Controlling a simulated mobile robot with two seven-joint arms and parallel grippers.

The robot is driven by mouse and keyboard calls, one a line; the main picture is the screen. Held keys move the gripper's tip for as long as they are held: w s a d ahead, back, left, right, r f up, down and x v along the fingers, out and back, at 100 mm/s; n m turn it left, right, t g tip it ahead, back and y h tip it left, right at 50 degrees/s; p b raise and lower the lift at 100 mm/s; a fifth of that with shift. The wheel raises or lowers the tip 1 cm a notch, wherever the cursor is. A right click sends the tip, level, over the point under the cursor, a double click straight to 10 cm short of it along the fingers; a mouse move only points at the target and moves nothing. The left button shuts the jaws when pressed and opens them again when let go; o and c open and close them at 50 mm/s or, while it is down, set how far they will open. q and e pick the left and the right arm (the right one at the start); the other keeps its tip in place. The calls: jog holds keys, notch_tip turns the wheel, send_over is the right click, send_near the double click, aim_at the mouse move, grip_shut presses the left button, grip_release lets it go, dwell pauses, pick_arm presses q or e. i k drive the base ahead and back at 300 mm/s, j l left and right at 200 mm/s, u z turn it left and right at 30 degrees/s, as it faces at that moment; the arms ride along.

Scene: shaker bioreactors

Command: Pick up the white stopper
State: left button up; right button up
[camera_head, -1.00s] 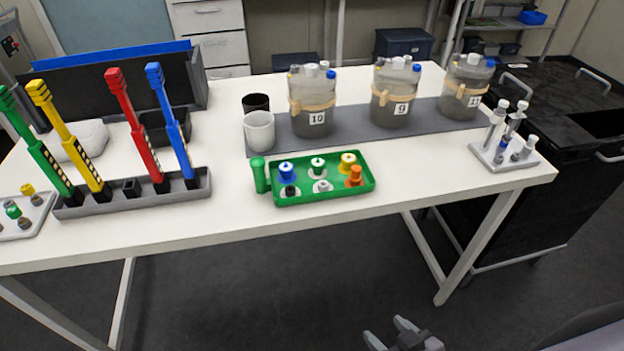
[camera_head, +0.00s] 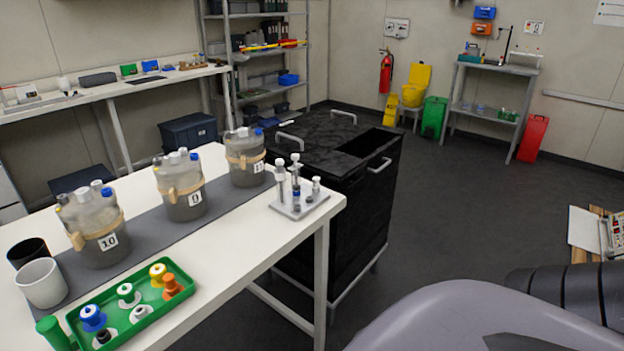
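A green tray (camera_head: 176,297) lies at the near edge of the white table and holds several coloured stoppers. A white stopper (camera_head: 139,314) sits in its front row, between a black stopper (camera_head: 103,337) and an orange one (camera_head: 171,285). Behind are a blue stopper (camera_head: 92,317), a pale stopper with green on it (camera_head: 127,293) and a yellow one (camera_head: 158,273). Neither of my grippers is in view. Parts of my own body fill the lower right corner, far from the tray.
Three grey bioreactor jars, numbered 10 (camera_head: 94,232), 9 (camera_head: 181,190) and 11 (camera_head: 245,160), stand on a dark mat behind the tray. White and black cups are at left. A small rack (camera_head: 299,204) stands at the table's right end.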

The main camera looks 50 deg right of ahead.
aim_at(316, 185)
jog(key=z, duration=1.6)
jog(key=i+u, duration=0.15)
jog(key=i, duration=0.3)
jog(key=u, duration=1.4)
jog(key=k+z, duration=0.1)
jog(key=z, duration=0.85)
jog(key=k+l+z, duration=0.1)
jog(key=z, duration=0.35)
jog(key=u, duration=0.25)
